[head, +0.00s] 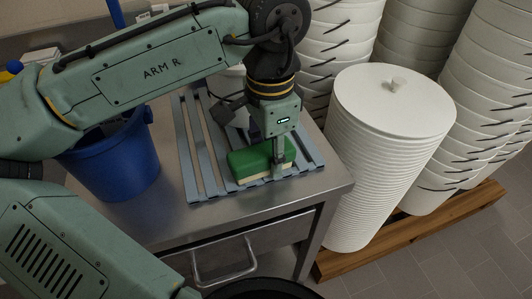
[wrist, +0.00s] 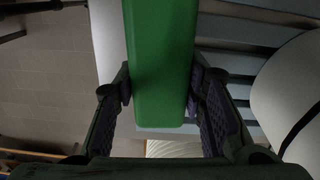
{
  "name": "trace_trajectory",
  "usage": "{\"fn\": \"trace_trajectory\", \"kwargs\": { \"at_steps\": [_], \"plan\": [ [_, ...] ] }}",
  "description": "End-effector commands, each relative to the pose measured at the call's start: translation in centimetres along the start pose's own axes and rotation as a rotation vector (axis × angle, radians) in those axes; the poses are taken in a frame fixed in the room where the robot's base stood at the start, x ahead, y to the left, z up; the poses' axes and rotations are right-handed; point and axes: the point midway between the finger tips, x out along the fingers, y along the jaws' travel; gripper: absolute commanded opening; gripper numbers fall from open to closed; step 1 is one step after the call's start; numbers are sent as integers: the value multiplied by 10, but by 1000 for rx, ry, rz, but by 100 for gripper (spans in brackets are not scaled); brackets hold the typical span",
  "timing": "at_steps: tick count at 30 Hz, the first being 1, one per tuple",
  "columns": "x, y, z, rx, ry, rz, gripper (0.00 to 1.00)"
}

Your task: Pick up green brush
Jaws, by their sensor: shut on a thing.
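The green brush (head: 250,162) is a block with a green top and a pale underside, on the grey slatted rack (head: 203,160) on the metal table. My gripper (head: 279,165) reaches down over the brush's right part. In the wrist view the green brush (wrist: 160,60) runs between the two fingers of my gripper (wrist: 161,100), and the pads touch its sides. My gripper is shut on it. I cannot tell whether the brush is clear of the slats. My gripper hides part of its right end in the head view.
A blue bucket (head: 112,160) stands left of the rack. Tall stacks of white lidded buckets (head: 392,105) stand on a wooden pallet (head: 395,236) right of the table. A metal table (head: 170,222) with a drawer handle (head: 222,272) bears the rack.

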Motion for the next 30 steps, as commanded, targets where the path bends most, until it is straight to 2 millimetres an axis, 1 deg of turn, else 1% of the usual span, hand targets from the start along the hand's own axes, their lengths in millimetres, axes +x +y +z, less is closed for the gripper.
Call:
{"fn": "trace_trajectory", "kwargs": {
  "at_steps": [7,11,14,15,20,27,30],
  "plan": [
    [-7,0,0,0,1,-2,7],
    [-24,0,-1,1,4,0,7],
    [-42,0,-1,1,4,0,7],
    [-39,6,8,0,4,1,7],
    [-42,30,35,-1,4,-1,7],
    [-48,73,85,-6,-1,-4,7],
    [-52,86,99,-8,-1,-3,7]
  ]
}}
